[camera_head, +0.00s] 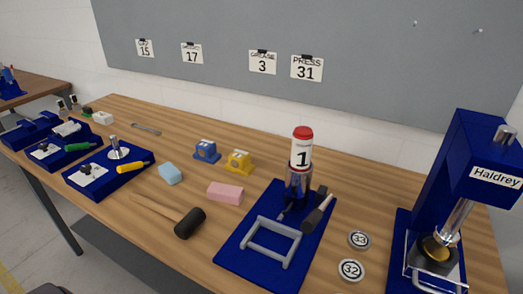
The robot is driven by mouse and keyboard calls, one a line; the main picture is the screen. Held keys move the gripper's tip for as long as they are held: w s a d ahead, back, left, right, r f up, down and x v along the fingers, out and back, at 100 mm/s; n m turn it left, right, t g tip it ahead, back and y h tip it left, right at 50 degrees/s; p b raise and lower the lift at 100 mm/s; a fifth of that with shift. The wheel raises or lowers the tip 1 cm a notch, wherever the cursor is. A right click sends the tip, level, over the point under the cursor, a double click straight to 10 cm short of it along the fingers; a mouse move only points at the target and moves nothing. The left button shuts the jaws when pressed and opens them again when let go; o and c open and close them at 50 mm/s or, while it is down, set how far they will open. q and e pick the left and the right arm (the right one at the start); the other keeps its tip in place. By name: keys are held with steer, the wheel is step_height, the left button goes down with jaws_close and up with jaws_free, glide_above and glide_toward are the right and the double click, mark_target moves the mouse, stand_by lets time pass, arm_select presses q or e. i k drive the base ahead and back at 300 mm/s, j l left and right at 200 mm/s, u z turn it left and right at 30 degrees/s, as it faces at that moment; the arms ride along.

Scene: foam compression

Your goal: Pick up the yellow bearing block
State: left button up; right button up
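The yellow bearing block (239,161) stands upright on the wooden workbench (345,208), near the middle of the head view. A similar blue bearing block (207,151) stands just to its left, a small gap apart. Neither of my grippers shows in this view, and nothing is touching the yellow block.
A pink foam block (225,193), a light blue foam block (170,173) and a mallet (188,222) lie in front. A blue base (231,252) with a red-capped bottle (301,149) stands to the right. A blue press (461,165) is at far right. A wall is behind.

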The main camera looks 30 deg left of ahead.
mark_target(239, 162)
steer(key=j+u, duration=0.1)
steer(key=j, duration=1.95)
